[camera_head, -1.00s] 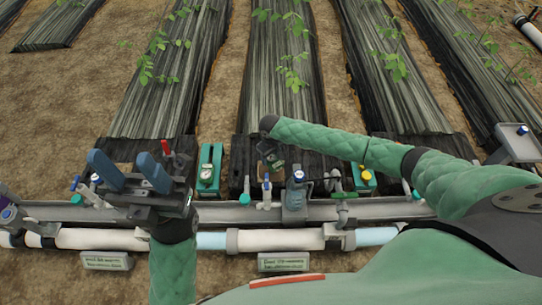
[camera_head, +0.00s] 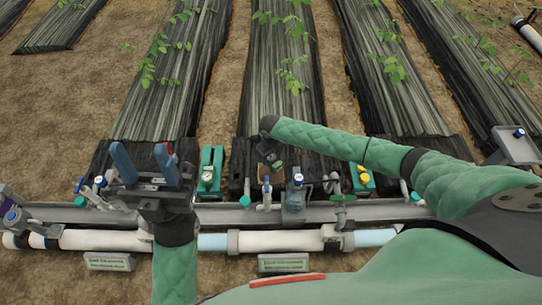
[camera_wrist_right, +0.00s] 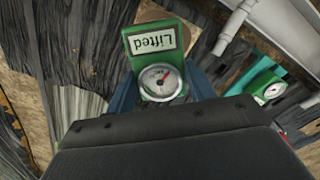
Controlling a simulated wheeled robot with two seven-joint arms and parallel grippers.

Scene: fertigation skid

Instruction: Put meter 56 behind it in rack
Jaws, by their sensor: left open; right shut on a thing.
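My right gripper (camera_head: 269,153) is shut on a green meter (camera_wrist_right: 160,80). My left gripper (camera_head: 144,161) is open and empty, fingers up, left of that second meter. No rack is clearly identifiable.
A grey rail (camera_head: 225,215) with several valves and a white pipe (camera_head: 282,240) runs across the front. A green fitting with a yellow cap (camera_head: 364,178) stands to the right. Two sign plates (camera_head: 284,263) lie in front. Black-covered plant rows (camera_head: 285,80) stretch behind.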

